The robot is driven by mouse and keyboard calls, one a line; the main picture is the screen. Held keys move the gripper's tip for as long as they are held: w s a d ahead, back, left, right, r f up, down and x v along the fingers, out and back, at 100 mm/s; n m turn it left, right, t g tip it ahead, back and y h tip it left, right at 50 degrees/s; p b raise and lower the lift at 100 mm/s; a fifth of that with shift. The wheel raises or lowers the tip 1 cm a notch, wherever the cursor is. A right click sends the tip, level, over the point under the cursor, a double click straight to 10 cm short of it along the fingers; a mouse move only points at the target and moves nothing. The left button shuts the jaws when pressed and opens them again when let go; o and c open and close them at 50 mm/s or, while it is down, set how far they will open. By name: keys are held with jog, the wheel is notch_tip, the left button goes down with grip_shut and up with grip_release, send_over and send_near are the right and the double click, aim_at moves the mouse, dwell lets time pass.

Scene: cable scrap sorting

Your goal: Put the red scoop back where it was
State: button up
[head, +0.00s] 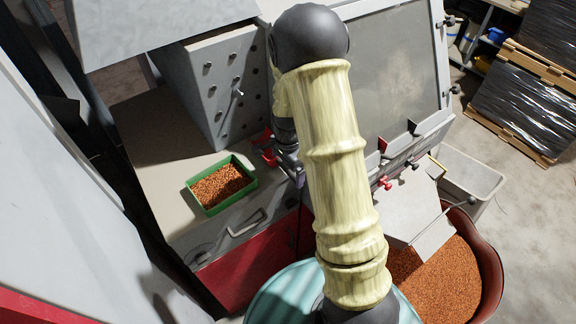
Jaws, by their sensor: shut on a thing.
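My gripper (284,160) is partly hidden behind my cream-coloured arm, low in front of the grey panel with pegs. It is shut on the red scoop (268,156); only small red parts of it show at the fingers, and its full shape and tilt cannot be told. The grey panel (222,85) has several pegs, and one longer peg (239,92) sticks out with nothing hanging on it. A green tray (207,212) of copper-coloured granules sits on the bench to the left of my gripper, apart from it.
The bench top (160,165) is clear left of the tray. A grey machine (398,70) with a sloped panel and red-tipped clamps stands to the right. A red-brown tub (490,262) of granules is below its chute (415,215). Wrapped pallets (530,100) stand far right.

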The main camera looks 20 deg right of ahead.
jog(key=o, duration=1)
jog(key=shift+f, duration=0.1)
notch_tip(320, 180, up, 12)
jog(key=b, duration=0.2)
jog(key=shift+s, duration=0.15)
jog(key=s+a+n+t, duration=0.2)
jog(key=s+n, duration=1.2)
jog(key=shift+s+f+t, duration=0.2)
jog(key=shift+f+t, duration=0.1)
